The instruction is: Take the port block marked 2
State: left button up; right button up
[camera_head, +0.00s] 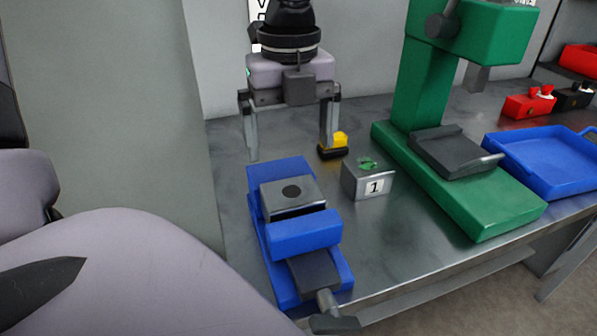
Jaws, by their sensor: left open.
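My left gripper (290,153) hangs from the top of the view with its fingers pointing down, wide apart and with nothing between them. It is above and behind a blue vise (303,237). A similar grey block (368,181) with a white label reading 1 and a green piece on top stands on the bench right of the vise. I see no block with a 2. My right gripper is not in view.
A small yellow and black piece (338,145) is near the gripper's right finger. A green press (505,203) stands to the right, with a blue tray (547,177) beyond it. Red (529,103) and black (574,97) parts lie at the back right. The metal bench (400,237) is bare in front of the labelled block.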

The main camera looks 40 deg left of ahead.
aim_at(292, 191)
pick_arm(q)
notch_tip(292, 191, down, 8)
jog(key=b, duration=0.5)
jog(key=shift+f+b, duration=0.4)
jog(key=shift+b, duration=0.1)
jog(key=shift+f+b, duration=0.4)
jog(key=shift+b, duration=0.25)
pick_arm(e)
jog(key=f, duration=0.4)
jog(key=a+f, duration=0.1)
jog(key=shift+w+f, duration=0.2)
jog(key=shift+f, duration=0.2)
pick_arm(q)
jog(key=shift+r, duration=0.15)
jog(key=c, duration=1.1)
notch_tip(292, 191, up, 8)
jog(key=p, duration=0.5)
jog(key=shift+r, duration=0.1)
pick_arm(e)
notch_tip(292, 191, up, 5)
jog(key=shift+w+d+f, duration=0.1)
